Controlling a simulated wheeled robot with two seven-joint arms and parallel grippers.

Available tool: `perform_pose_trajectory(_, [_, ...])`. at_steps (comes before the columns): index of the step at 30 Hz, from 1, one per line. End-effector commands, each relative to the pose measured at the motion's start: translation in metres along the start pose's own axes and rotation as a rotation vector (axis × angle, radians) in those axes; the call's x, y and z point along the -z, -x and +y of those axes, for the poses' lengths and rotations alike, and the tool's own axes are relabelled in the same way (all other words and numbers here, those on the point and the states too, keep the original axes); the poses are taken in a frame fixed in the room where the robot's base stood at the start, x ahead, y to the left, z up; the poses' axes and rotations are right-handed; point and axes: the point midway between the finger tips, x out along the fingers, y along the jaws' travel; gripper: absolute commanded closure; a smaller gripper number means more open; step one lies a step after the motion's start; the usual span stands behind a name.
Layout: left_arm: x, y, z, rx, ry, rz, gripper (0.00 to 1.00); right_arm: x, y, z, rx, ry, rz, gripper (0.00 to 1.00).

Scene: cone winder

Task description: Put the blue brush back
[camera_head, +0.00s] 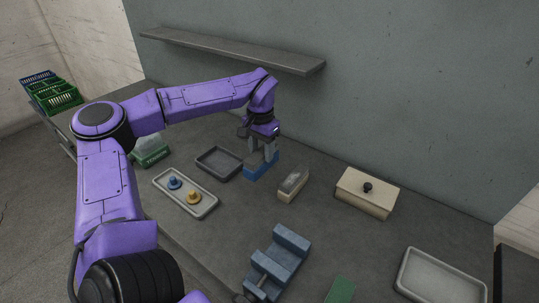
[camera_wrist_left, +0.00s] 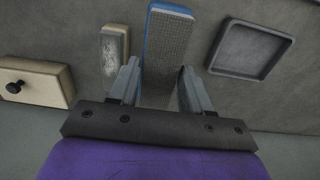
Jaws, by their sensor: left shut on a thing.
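The blue brush (camera_head: 262,168) is a block with blue sides, at the middle of the bench. My left gripper (camera_head: 263,150) points down and is shut on it. In the left wrist view the blue brush (camera_wrist_left: 170,42) sits between the fingers of the left gripper (camera_wrist_left: 158,82), its grey textured face showing. It is at or close to the bench top; I cannot tell if it touches. A second brush, pale with grey bristles (camera_head: 293,183), lies just right of it and also shows in the left wrist view (camera_wrist_left: 115,52). My right gripper is not in view.
An empty dark tray (camera_head: 202,166) lies left of the blue brush. A pale tray (camera_head: 209,211) holds a blue and a yellow piece. A cream box (camera_head: 362,203) with a black knob and a blue vise (camera_head: 275,262) stand right. A shelf (camera_head: 230,50) hangs above.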

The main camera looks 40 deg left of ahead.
Motion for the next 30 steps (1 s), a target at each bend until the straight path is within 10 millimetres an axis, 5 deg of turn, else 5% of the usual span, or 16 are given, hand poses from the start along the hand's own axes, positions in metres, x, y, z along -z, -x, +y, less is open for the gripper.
perform_pose_trajectory(6, [0.042,-0.05,-0.012,0.002,0.0,0.0,0.91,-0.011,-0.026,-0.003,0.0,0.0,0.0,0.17])
perform_pose_trajectory(17, [0.058,-0.094,-0.017,-0.001,0.0,0.0,0.91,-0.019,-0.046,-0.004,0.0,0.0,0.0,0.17])
perform_pose_trajectory(30, [0.058,-0.1,-0.017,-0.001,0.0,0.003,0.91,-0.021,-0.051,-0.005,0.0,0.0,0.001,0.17])
